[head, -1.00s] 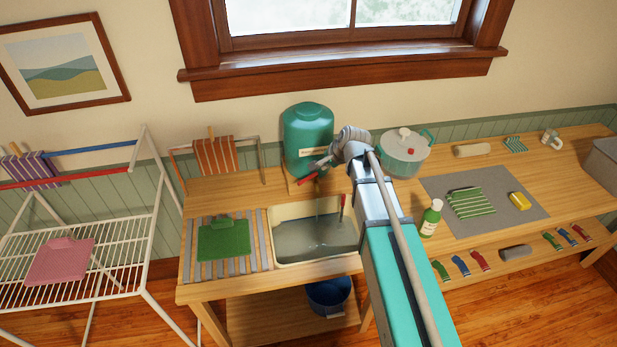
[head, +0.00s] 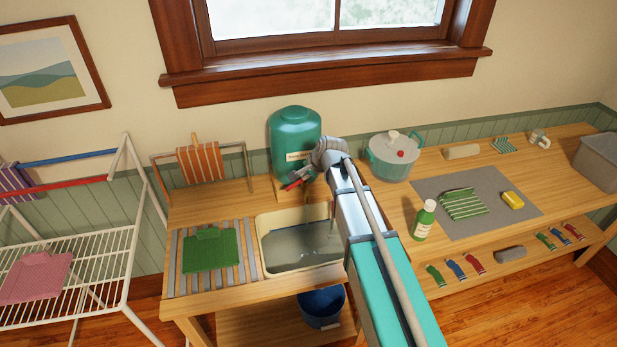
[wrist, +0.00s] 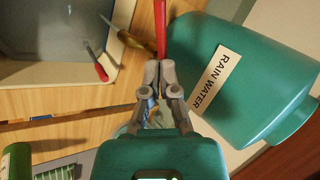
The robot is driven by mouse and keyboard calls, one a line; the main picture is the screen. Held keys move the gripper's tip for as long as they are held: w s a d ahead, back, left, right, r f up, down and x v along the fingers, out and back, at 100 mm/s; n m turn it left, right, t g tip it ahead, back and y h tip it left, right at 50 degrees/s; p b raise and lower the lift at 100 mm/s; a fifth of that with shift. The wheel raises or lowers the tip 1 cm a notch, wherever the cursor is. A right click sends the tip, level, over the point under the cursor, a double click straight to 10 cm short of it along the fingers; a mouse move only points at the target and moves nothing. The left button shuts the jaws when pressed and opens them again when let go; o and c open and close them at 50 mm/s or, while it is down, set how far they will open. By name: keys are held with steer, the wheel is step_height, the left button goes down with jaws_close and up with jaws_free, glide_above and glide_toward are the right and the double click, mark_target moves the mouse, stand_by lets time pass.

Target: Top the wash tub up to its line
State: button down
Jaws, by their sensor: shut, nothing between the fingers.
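The wash tub (head: 262,247) is a cream basin set in the counter with greyish water in it; I cannot make out its line. A green rain water tank (head: 294,135) stands behind it, and its label (wrist: 214,80) reads "RAIN WATER" in the wrist view. Its tap has a red lever (wrist: 160,22) and a brass spout (wrist: 134,38). A thin greyish streak below the spout looks like running water. My gripper (wrist: 160,66) is shut and empty, its tips at the lever's near end; I cannot tell whether they touch it. A red-tipped item (wrist: 101,72) stands at the tub's rim.
Left of the tub is a slatted board with a green cloth (head: 210,250). A green bottle (head: 424,220), a lidded pot (head: 391,155) and a grey mat (head: 500,220) are to the right. A blue bucket (head: 322,308) sits on the shelf below.

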mark_target(296, 185)
steer(key=shift+b+x, duration=2.9)
steer(key=shift+x, duration=0.9)
steer(key=shift+f, duration=0.1)
steer(key=shift+w+a+f+b, duration=0.25)
steer(key=shift+w+f+b, duration=0.05)
steer(key=shift+b, duration=0.15)
steer(key=shift+a+r, duration=0.1)
steer(key=shift+a, duration=0.1)
steer(key=shift+w+a, duration=0.1)
steer(key=shift+w, duration=0.05)
steer(key=shift+d, duration=0.2)
steer(key=shift+s+d, duration=0.3)
steer(key=shift+d, duration=0.2)
